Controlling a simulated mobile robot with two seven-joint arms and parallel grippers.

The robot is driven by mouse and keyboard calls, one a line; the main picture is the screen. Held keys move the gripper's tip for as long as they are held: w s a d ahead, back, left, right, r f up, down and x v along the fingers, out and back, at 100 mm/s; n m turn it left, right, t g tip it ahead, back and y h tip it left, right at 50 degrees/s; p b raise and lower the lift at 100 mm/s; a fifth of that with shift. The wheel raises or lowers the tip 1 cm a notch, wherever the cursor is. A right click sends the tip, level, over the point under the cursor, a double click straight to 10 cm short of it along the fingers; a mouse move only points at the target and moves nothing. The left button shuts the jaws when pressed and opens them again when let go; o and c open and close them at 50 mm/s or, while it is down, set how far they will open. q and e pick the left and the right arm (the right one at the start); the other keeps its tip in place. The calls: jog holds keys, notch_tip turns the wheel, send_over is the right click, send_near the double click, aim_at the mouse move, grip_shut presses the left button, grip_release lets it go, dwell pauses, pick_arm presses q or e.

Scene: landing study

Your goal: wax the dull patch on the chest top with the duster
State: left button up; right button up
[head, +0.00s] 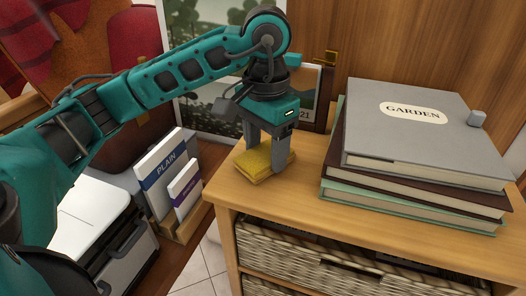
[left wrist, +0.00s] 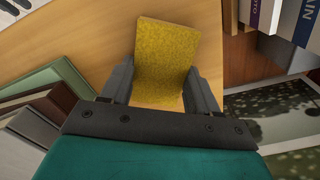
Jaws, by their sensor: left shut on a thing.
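A yellow duster (head: 262,160) is held between the fingers of my left gripper (head: 265,157), which is shut on it. The duster is at the left part of the wooden chest top (head: 305,168), low over it or touching it; I cannot tell which. In the left wrist view the duster (left wrist: 166,58) shows as a fuzzy yellow block between the two grey fingers, with the chest top (left wrist: 100,45) around it. I cannot make out a dull patch on the bare wood in view. My right gripper is not in view.
A dark frame (head: 312,95) stands behind the duster. Wicker baskets (head: 330,262) sit below. White booklets (head: 165,170) stand at left.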

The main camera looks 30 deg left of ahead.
pick_arm(q)
jog(key=shift+w+a+f+b, duration=0.1)
jog(key=shift+w+a+b, duration=0.15)
jog(key=shift+w, duration=0.6)
jog(key=shift+w+a, duration=0.25)
jog(key=shift+w, duration=0.85)
jog(key=shift+w+a, duration=0.25)
jog(key=shift+w, duration=0.85)
jog(key=shift+w+a, duration=0.25)
jog(key=shift+w, duration=0.9)
jog(key=shift+w+a, duration=0.25)
jog(key=shift+w, duration=0.85)
